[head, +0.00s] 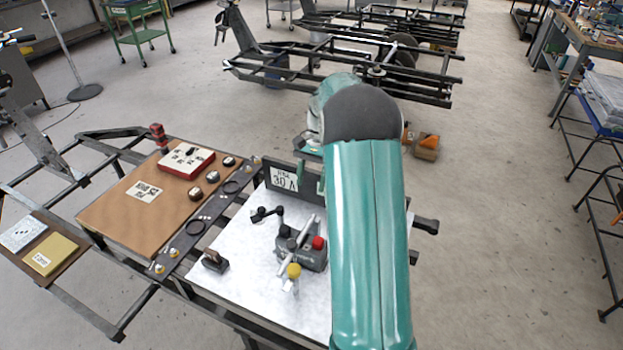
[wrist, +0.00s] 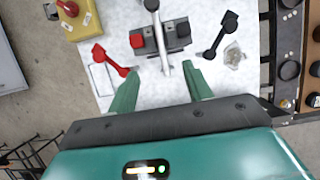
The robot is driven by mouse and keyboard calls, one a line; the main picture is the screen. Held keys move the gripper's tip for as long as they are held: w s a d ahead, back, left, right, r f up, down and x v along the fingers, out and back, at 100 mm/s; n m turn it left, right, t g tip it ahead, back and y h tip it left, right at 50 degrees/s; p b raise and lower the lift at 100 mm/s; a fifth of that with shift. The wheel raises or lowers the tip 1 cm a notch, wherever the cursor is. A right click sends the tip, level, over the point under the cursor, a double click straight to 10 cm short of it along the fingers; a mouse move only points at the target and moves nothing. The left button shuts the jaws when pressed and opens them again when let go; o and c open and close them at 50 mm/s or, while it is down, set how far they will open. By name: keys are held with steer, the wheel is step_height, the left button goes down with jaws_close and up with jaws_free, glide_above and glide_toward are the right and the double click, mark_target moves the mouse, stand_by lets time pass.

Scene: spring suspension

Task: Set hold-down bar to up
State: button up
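A grey block (head: 302,252) with a red button (head: 318,242) stands on a white plate (head: 235,283). A pale silver bar (head: 297,247), which looks like the hold-down bar, lies across the block; whether it is up or down is hard to tell. In the wrist view the bar (wrist: 160,48) runs between the red button (wrist: 137,41) and a black button (wrist: 183,31), with a dark knob (wrist: 152,5) at its far end. My gripper (wrist: 163,78) is open and empty, its green fingers either side of the bar's near end, without visible contact.
A black lever (head: 268,212) stands left of the block; it also shows in the wrist view (wrist: 218,38). A red lever (wrist: 111,62) and a yellow box (wrist: 76,19) are on the other side. A labelled dark upright plate (head: 287,181) stands behind. Brown boards lie left.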

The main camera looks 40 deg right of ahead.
steer(key=v, duration=1.3)
steer(key=shift+r, duration=0.4)
steer(key=shift+c, duration=0.4)
